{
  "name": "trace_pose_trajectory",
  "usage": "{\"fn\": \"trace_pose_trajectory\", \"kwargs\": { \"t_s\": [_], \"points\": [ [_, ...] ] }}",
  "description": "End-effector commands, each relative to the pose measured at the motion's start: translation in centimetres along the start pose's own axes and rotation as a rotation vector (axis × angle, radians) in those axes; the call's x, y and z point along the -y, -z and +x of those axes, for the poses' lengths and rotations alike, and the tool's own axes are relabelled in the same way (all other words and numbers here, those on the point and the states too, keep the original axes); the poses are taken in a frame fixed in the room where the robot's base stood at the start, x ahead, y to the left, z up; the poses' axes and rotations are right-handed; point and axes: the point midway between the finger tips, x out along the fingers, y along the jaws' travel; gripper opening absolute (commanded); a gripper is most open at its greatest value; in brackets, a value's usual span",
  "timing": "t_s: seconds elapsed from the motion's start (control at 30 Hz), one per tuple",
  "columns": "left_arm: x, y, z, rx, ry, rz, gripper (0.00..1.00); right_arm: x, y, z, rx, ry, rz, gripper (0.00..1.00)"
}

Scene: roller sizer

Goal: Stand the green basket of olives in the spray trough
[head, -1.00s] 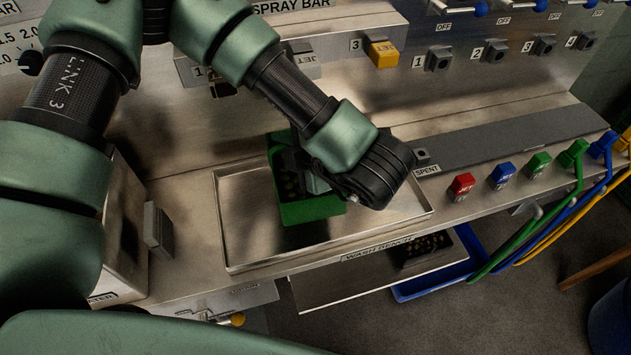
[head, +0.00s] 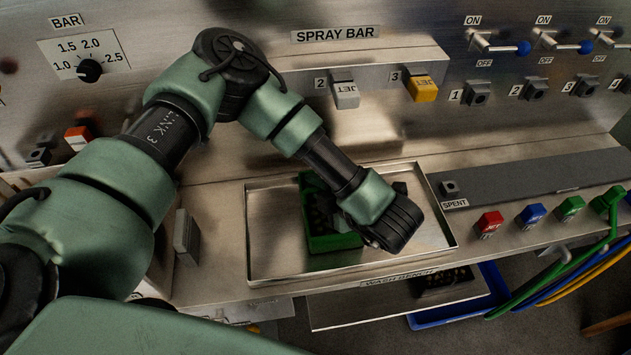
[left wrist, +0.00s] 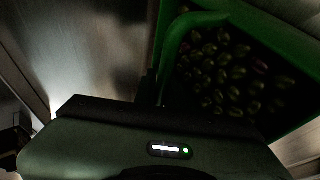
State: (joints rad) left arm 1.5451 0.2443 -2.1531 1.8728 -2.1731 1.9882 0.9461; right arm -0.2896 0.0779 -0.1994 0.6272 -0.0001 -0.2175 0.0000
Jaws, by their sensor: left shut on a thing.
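The green basket (head: 335,243) is inside the spray trough, a shallow metal tray (head: 272,228), left of its middle and near its front. It looks upright; I cannot tell whether its base touches the trough floor. Dark green olives (left wrist: 225,75) fill it in the left wrist view, where its green rim and handle (left wrist: 190,28) show close up. My left gripper (head: 385,230) is over the basket's right side, shut on the basket; its fingertips are mostly hidden. My arm covers part of the basket in the head view. My right gripper is not in view.
The spray bar, with a grey jet (head: 345,94) and a yellow jet (head: 422,88), hangs behind the trough. Red (head: 488,222), blue (head: 532,214) and green (head: 571,206) jets stand to the right, beside hoses. A blue tray (head: 490,300) lies below the bench.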

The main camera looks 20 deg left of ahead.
Motion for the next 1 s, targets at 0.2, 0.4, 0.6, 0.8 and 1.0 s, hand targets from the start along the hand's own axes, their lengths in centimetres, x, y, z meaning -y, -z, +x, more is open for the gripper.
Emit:
{"fn": "trace_pose_trajectory", "kwargs": {
  "t_s": [0.2,0.4,0.6,0.8,1.0],
  "points": [
    [0.0,-0.1,0.1,0.0,-0.002,-0.002,0.0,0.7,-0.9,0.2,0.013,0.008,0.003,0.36],
    [0.1,0.0,0.1,0.0,0.0,0.0,0.32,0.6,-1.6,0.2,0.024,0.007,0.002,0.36],
    [0.1,0.0,0.1,0.0,0.0,0.0,0.32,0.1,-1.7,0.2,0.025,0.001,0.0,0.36],
    [0.1,-0.1,-0.8,0.004,0.0,0.0,0.32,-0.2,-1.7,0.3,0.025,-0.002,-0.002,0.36],
    [0.1,-0.3,-4.7,0.01,-0.005,0.001,0.32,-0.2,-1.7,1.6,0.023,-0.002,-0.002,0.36]
  ]
}}
